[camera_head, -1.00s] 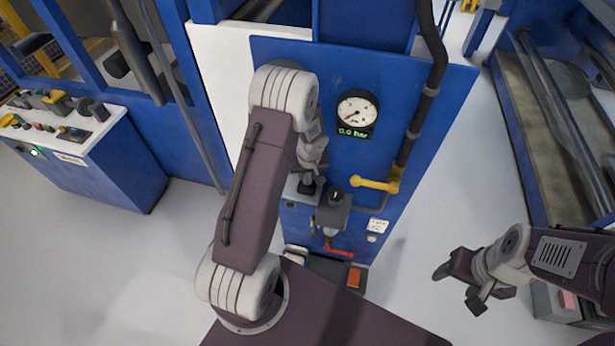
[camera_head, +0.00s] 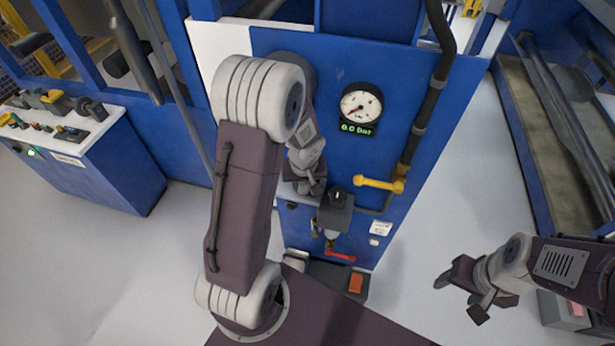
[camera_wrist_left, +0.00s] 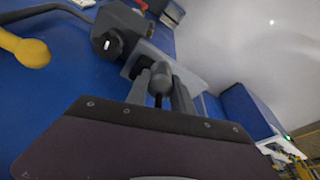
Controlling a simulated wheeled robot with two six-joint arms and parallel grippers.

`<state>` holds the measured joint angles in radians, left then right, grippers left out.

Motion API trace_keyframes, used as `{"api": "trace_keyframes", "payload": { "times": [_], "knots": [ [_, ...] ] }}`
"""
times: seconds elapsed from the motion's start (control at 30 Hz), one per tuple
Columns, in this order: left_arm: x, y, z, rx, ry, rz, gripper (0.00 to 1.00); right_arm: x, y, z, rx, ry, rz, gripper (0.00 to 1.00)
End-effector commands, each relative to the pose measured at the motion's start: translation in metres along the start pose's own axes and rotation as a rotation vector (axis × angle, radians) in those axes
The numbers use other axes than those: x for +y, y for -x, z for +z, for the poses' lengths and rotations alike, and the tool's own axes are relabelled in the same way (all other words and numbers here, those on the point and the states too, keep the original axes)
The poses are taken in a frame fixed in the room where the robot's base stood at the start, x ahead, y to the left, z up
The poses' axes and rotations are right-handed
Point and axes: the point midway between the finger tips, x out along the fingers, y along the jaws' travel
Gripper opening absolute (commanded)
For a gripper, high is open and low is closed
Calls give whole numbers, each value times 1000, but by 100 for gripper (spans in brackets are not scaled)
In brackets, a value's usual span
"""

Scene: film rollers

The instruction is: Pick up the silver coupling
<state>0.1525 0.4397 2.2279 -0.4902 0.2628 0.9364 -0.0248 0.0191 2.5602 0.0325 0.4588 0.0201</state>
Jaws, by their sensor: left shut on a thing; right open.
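My left gripper (camera_head: 306,186) is in front of the blue panel, beside the grey valve block. In the left wrist view, its two fingers (camera_wrist_left: 160,92) are shut around a rounded grey metal piece, which looks like the silver coupling (camera_wrist_left: 160,71). A grey plate lies just behind the piece; I cannot tell whether they touch. In the head view the gripper hides the coupling. My right gripper (camera_head: 463,296) is open and empty over the floor at lower right.
The grey block with a black knob (camera_head: 336,212) stands close right of my left gripper. A yellow lever (camera_head: 378,184), a red lever (camera_head: 340,256) and a pressure gauge (camera_head: 361,106) are on the panel. A control desk (camera_head: 95,155) stands left; open floor lies between.

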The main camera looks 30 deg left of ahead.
Motion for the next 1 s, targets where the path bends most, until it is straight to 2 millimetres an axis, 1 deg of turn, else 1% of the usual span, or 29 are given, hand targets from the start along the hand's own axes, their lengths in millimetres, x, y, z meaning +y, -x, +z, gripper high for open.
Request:
{"api": "trace_keyframes", "payload": {
  "times": [0.03,0.2,0.33,0.37,0.4,0.5,0.6,0.77,1.0],
  "knots": [
    [-5,-5,15,4,-1,2,0,0,-18,2,0,0,0,61],
    [-24,10,59,5,1,3,0,1,-39,4,0,0,0,61],
    [-35,17,84,5,1,4,0,1,-53,5,0,0,0,61],
    [-36,13,84,12,2,0,0,1,-64,6,1,0,0,61],
    [-38,13,85,17,4,-4,0,1,-73,7,1,0,0,61],
    [-41,16,90,18,5,-9,0,2,-90,9,0,0,0,61],
    [-43,20,96,13,5,-6,0,2,-102,10,0,0,0,61],
    [-44,26,102,4,1,0,0,2,-108,11,0,0,0,61],
    [-44,31,102,1,1,1,0,2,-105,11,0,0,0,61]
  ]
}}
